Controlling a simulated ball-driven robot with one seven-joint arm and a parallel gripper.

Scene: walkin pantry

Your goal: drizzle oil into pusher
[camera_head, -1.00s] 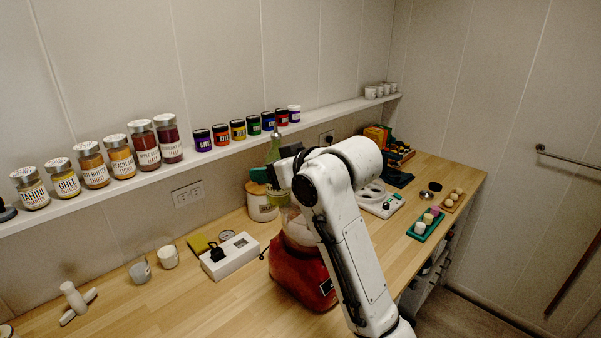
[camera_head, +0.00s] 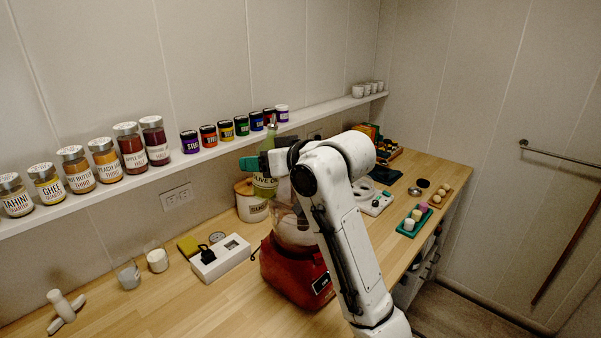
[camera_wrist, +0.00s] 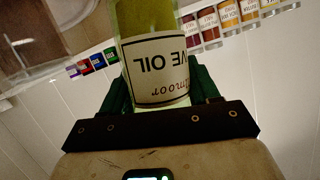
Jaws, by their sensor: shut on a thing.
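A green-tinted olive oil bottle (camera_head: 264,184) with a pale label is held by my gripper (camera_head: 255,163), near the food processor. In the wrist view the bottle (camera_wrist: 155,60) sits between the green fingers of my gripper (camera_wrist: 153,92), its label upside down. The food processor has a red base (camera_head: 290,274) and a clear bowl (camera_head: 290,228); my arm hides much of its right side and top. I cannot make out the pusher for certain. Whether oil is flowing cannot be seen.
A labelled canister (camera_head: 250,208) stands close behind the processor. A white scale (camera_head: 220,258) and two small cups (camera_head: 157,261) are to its left. Jars line the wall shelf (camera_head: 100,192). A white T-shaped part (camera_head: 62,306) lies front left. The front left counter is mostly clear.

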